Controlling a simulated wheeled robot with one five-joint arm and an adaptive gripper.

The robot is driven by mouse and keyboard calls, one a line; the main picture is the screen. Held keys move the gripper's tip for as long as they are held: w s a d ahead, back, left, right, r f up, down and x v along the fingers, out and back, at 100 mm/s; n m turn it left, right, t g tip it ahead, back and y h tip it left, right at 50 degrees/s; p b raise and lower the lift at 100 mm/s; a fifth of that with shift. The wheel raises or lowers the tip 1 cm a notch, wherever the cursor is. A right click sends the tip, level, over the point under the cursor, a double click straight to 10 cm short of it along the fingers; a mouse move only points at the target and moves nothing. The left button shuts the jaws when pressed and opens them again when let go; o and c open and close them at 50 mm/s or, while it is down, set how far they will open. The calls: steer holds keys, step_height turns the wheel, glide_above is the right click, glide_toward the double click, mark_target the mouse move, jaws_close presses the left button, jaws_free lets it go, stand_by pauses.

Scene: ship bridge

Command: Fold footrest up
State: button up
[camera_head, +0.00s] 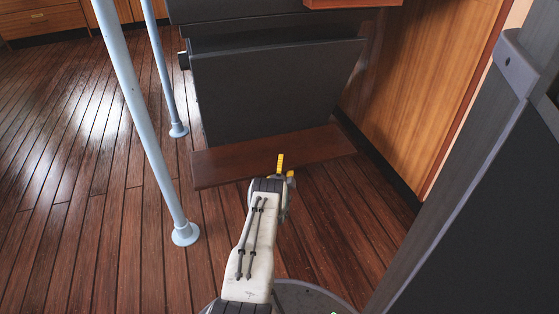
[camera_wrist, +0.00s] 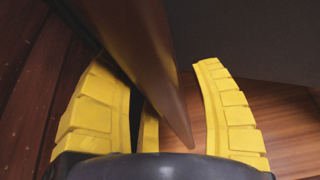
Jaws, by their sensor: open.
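The footrest (camera_head: 225,166) is a reddish-brown wooden board lying folded down, roughly level, at the foot of the dark grey console. My gripper (camera_head: 283,167) is at its near edge, right of its middle. In the wrist view, my gripper's yellow fingers (camera_wrist: 160,75) are open and spread apart. The footrest's edge (camera_wrist: 160,60) runs between them, closer to the left finger. I cannot tell whether either finger touches it.
The dark console (camera_head: 275,85) stands behind the footrest. A pale blue post (camera_head: 150,135) stands to the left, with a second post (camera_head: 165,75) behind it. A wooden wall panel (camera_head: 415,90) and a grey structure (camera_head: 490,190) bound the right. Plank floor at left is clear.

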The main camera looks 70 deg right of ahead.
steer(key=shift+w+d, duration=0.1)
steer(key=shift+d, duration=0.25)
jaws_close()
stand_by(0.4)
